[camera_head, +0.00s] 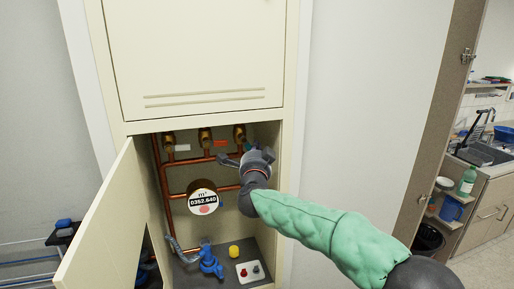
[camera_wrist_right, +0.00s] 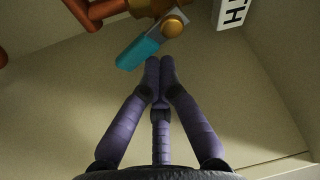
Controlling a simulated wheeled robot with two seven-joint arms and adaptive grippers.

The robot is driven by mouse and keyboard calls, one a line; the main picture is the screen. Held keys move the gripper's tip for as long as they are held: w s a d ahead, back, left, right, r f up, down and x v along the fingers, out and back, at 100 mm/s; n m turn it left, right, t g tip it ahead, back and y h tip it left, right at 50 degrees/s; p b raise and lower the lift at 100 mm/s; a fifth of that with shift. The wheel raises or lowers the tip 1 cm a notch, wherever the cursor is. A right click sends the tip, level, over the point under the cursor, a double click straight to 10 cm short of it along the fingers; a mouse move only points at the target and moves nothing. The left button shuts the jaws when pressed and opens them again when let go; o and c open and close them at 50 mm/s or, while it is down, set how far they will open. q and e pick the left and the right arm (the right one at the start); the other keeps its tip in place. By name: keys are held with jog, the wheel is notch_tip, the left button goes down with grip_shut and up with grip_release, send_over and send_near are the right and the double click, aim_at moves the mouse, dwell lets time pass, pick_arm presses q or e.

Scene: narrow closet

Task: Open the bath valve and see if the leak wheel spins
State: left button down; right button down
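Several brass valves sit along the copper pipes at the top of the open cabinet: a left one with a pale handle (camera_head: 182,148), a middle one with a red handle (camera_head: 221,143), and a right brass valve (camera_head: 240,133). In the right wrist view a teal lever (camera_wrist_right: 138,53) is joined to a brass valve (camera_wrist_right: 172,25). My right gripper (camera_wrist_right: 160,62) has its fingertips together just below the lever, with nothing visible between them. The round white meter (camera_head: 203,202) reads 0352.640 and has a reddish mark; its wheel is too small to read. My left gripper is out of view.
The cabinet door (camera_head: 100,225) stands open to the left. A blue fitting (camera_head: 210,262), a yellow cap (camera_head: 234,252) and a white box with knobs (camera_head: 250,271) are at the cabinet bottom. A white tag (camera_wrist_right: 232,12) hangs near the valve. The cabinet's right side is close to my arm.

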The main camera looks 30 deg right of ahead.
jog(key=shift+w+a+f+m+g+y+p, duration=0.15)
jog(key=shift+a+f+m+g, duration=0.15)
jog(key=shift+m, duration=0.75)
jog(key=shift+s+a+f+m+g+y+p, duration=0.1)
jog(key=shift+a+f+m+g+y+p, duration=0.15)
jog(key=shift+m, duration=0.8)
dwell(1.9)
dwell(0.4)
jog(key=v, duration=1.2)
jog(key=shift+w, duration=0.15)
